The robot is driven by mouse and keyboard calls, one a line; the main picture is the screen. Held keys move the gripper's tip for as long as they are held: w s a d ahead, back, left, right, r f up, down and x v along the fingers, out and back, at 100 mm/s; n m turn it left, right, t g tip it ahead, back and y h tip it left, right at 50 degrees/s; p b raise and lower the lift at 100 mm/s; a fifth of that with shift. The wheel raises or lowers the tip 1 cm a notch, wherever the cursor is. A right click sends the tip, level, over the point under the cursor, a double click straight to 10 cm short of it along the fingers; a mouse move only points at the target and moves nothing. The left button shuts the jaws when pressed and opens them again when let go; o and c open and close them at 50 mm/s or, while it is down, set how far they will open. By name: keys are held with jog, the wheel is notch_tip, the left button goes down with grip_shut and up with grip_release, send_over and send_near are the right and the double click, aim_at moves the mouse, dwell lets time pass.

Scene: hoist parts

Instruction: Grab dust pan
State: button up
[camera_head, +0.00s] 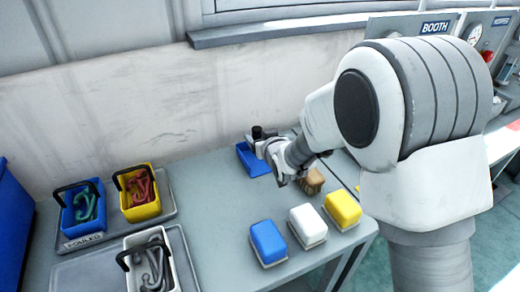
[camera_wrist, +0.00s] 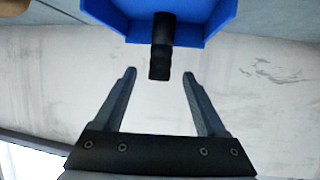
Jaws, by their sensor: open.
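The blue dust pan (camera_head: 252,160) lies on the grey table near the wall in the head view, with a short black handle (camera_head: 257,133). In the wrist view the blue pan (camera_wrist: 205,28) fills the top middle, and its black handle (camera_wrist: 160,62) points down toward my gripper. My gripper (camera_wrist: 160,75) is open, with one finger on each side of the handle's end. I see gaps between the handle and both fingers. In the head view my gripper is at the pan, and my arm partly hides the fingers.
A brown block (camera_head: 313,181) stands close right of my gripper. Blue (camera_head: 268,240), white (camera_head: 307,222) and yellow (camera_head: 342,207) blocks sit near the table's front edge. Handled bins of hooks, including a yellow bin (camera_head: 143,211), stand at the left. The wall (camera_head: 130,100) rises behind.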

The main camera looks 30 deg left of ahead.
aim_at(259, 136)
jog(key=shift+f+b+x, duration=0.25)
jog(key=shift+b+x, duration=0.05)
jog(key=shift+x, duration=2.25)
jog(key=shift+d, duration=0.1)
grip_shut()
